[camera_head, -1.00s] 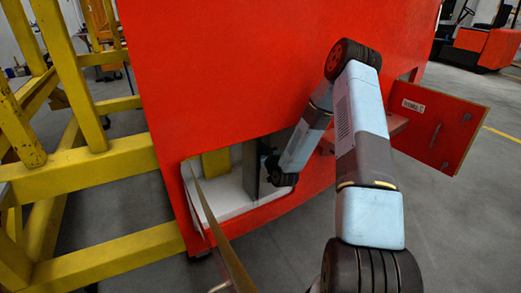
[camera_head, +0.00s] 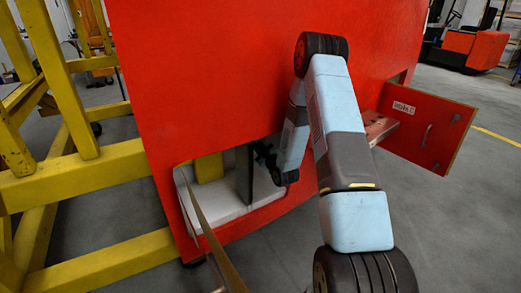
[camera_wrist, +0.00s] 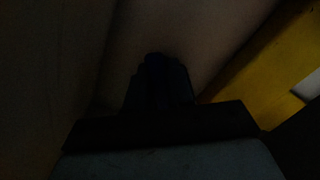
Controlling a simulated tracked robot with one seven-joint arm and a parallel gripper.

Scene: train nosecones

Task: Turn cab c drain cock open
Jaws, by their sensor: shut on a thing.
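The red cab nose (camera_head: 260,75) fills the middle of the head view. It has a low opening with a white ledge (camera_head: 232,207) at its bottom left. My arm reaches down to this opening, and dark parts of its end show at the opening's right side. In the wrist view my gripper (camera_wrist: 158,72) is dark, with its fingers together against a dim brownish surface (camera_wrist: 215,35). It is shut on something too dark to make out. I cannot pick out the drain cock or its handle in either view.
An open red flap (camera_head: 428,128) with a white label ending in C stands out right of my arm. A thin panel edge (camera_head: 215,235) slants below the opening. A yellow frame (camera_head: 85,178) stands close on the left. Clear grey floor lies at the right.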

